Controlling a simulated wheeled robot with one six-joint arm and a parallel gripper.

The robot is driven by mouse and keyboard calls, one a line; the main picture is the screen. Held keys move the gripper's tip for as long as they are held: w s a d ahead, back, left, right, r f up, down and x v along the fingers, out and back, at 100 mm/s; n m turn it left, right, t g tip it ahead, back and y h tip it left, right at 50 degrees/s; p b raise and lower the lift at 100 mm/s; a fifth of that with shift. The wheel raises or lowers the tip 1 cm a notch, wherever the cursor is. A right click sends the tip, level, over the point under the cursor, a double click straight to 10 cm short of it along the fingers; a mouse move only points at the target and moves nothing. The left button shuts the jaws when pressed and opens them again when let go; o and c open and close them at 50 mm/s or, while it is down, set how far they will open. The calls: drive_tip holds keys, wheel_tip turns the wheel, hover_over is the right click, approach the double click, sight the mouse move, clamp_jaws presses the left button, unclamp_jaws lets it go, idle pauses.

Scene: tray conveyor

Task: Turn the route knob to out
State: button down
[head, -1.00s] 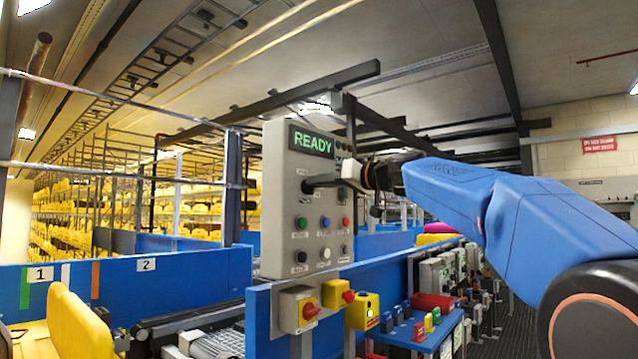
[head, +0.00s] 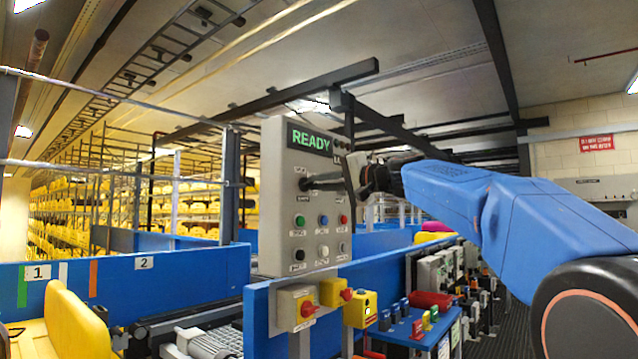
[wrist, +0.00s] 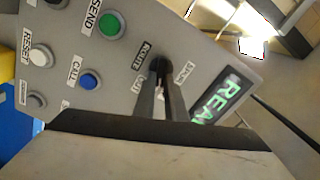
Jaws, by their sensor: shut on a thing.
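The grey control panel (head: 285,225) stands left of my arm, with a green READY display (head: 311,141) at its top. The route knob (wrist: 159,64) is a small dark knob beside a ROUTE label in the wrist view. My gripper (head: 310,183) reaches the panel from the right, above the row of green, blue and red buttons. In the wrist view, my gripper's two dark fingers (wrist: 160,85) are closed around the knob. The fingers cover much of the knob, so I cannot tell which way it points.
Below the panel, yellow boxes with red knobs (head: 333,292) sit on the blue conveyor side. A small blue bench (head: 400,330) with coloured items stands at the lower right. Green (wrist: 111,24) and blue (wrist: 90,80) buttons lie close to the fingers.

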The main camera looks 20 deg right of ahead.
drive_tip(key=m, duration=0.7)
drive_tip(key=f+m, duration=0.1)
drive_tip(key=m, duration=0.2)
drive_tip(key=shift+f, duration=0.1)
drive_tip(key=shift+m, duration=0.4)
drive_tip(key=c, duration=1.8)
unclamp_jaws()
drive_tip(key=v, duration=1.7)
drive_tip(key=shift+s, duration=0.15)
drive_tip(key=shift+d, duration=0.1)
